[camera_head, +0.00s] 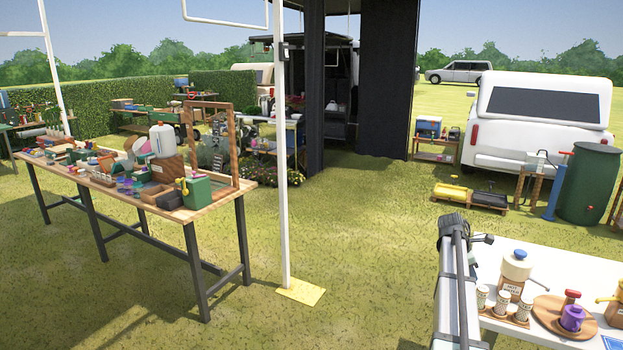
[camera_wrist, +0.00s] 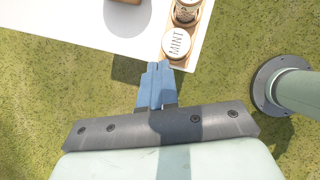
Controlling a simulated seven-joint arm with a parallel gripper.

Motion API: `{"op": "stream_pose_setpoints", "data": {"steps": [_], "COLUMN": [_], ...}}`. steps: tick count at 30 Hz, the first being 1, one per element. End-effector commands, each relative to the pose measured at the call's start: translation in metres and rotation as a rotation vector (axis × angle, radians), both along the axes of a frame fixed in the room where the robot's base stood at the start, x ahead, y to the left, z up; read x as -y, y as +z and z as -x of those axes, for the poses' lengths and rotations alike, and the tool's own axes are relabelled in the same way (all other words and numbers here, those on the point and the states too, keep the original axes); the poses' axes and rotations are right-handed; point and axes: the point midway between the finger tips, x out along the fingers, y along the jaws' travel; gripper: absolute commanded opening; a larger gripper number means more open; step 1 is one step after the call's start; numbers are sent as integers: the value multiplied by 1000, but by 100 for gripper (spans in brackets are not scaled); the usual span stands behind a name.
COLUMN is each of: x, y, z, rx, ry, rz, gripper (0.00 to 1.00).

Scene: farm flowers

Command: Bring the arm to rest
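My gripper (camera_wrist: 157,68) shows in the wrist view with its blue fingers together and nothing visible between them. It points down near the table's edge. Its tips appear just beside a round white lid marked MINT (camera_wrist: 177,43); I cannot tell the height gap. My arm (camera_head: 455,285) rises at the lower right of the head view, by the left edge of the white table (camera_head: 545,258). I cannot make out the gripper's fingers in the head view.
The white table holds several small jars in a wooden rack (camera_head: 519,319), a cream pot with a blue knob (camera_head: 516,270) and a purple pot (camera_head: 572,318) on a round board. A wooden workbench (camera_head: 219,200) stands left, beyond open grass. A white post (camera_head: 282,160) stands between.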

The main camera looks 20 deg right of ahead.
Motion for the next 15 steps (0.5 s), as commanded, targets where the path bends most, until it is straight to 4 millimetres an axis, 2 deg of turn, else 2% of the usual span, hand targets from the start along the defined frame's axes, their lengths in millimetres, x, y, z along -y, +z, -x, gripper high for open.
{"op": "stream_pose_setpoints", "data": {"steps": [1, 3, 9, 15], "x": [-17, -38, -101, -169], "y": [-22, -49, -125, -198], "z": [-1, -4, -6, 5], "rx": [7, 21, 50, 68], "ry": [-14, -39, -125, -225], "rz": [-14, -32, -82, -130], "gripper": [0, 0, 0, 0]}}
